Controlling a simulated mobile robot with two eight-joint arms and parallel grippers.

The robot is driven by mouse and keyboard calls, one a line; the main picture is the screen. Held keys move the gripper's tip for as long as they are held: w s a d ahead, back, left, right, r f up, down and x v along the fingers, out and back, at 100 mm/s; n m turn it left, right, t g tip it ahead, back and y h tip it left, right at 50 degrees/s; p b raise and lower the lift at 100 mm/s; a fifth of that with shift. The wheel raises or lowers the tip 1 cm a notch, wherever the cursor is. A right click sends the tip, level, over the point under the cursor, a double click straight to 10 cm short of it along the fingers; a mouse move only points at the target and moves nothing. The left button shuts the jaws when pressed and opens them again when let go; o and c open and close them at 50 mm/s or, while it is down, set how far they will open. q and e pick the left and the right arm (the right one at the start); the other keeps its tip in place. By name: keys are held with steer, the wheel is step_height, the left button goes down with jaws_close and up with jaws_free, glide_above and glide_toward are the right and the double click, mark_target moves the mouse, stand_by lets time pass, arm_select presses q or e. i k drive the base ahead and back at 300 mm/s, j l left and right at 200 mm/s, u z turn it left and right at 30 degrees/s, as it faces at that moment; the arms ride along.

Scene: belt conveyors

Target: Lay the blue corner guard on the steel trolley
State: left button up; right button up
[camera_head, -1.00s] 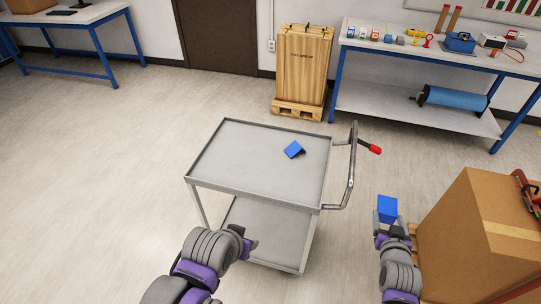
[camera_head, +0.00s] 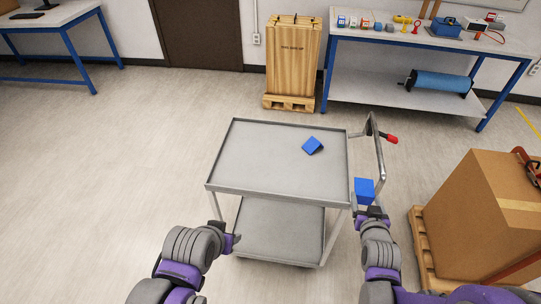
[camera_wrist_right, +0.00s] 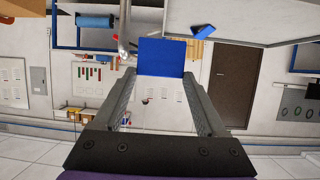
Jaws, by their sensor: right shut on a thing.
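My right gripper (camera_head: 372,209) is shut on a blue corner guard (camera_head: 365,190) and holds it up beside the right edge of the steel trolley (camera_head: 260,184), near its handle. In the right wrist view the held guard (camera_wrist_right: 161,57) shows as a flat blue face between the fingertips. Another blue corner guard (camera_head: 312,146) lies on the trolley's top shelf towards the back right; it also shows in the wrist view (camera_wrist_right: 203,31). My left gripper (camera_head: 232,243) is low in front of the trolley's left side; its jaws are too small to read.
The trolley's push handle (camera_head: 380,160) with a red grip rises at its right. A large cardboard box (camera_head: 480,220) on a pallet stands to the right. Most of the trolley's top is bare. A wooden crate (camera_head: 292,60) and a workbench (camera_head: 420,100) stand behind.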

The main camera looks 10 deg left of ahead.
mark_target(275, 147)
steer(key=j, duration=0.45)
steer(key=i+j, duration=0.1)
steer(key=j, duration=0.4)
steer(key=i+j, duration=0.55)
steer(key=i, duration=0.15)
